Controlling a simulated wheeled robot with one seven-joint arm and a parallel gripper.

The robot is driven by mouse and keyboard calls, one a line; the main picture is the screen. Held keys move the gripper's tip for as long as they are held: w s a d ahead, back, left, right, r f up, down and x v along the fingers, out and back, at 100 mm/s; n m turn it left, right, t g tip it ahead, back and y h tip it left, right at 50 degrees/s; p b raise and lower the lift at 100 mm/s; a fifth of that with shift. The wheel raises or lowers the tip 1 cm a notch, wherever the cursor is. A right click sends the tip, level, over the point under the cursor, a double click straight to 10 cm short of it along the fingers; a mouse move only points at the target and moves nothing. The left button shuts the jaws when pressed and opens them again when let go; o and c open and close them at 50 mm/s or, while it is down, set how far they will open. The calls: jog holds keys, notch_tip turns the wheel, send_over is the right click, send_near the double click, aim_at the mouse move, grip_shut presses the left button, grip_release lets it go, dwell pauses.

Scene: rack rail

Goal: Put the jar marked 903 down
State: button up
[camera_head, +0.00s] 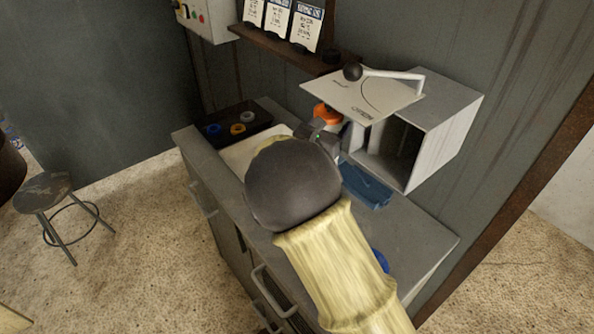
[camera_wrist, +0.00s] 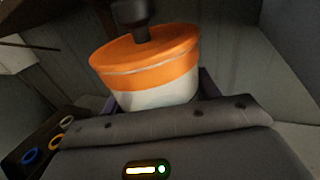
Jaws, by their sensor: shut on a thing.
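The jar (camera_wrist: 150,75) has an orange lid with a dark knob and a pale body. It fills the upper middle of the wrist view, and no number on it can be read. In the head view only its orange top (camera_head: 327,113) shows clearly, to the left of the open grey box. My gripper (camera_wrist: 158,103) is shut on the jar, which looks slightly tilted in the wrist view. In the head view my gripper (camera_head: 322,132) is partly hidden behind my own arm. Whether the jar touches any surface cannot be told.
A grey cabinet (camera_head: 425,238) stands below. On it are a dark rack (camera_head: 228,128) with coloured rings, a pale tray (camera_head: 238,157) and a blue tray (camera_head: 367,187). A wall box (camera_head: 443,130) has its door (camera_head: 350,92) open near the jar. A shelf (camera_head: 280,48) holds labelled cards.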

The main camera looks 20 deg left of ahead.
notch_tip(320, 180, down, 6)
jog(key=shift+w+r+p, duration=0.1)
jog(key=shift+p, duration=0.25)
jog(key=shift+a, duration=0.1)
jog(key=shift+f, duration=1.85)
jog(key=shift+f, duration=0.1)
jog(key=o, duration=1.3)
jog(key=shift+f, duration=0.1)
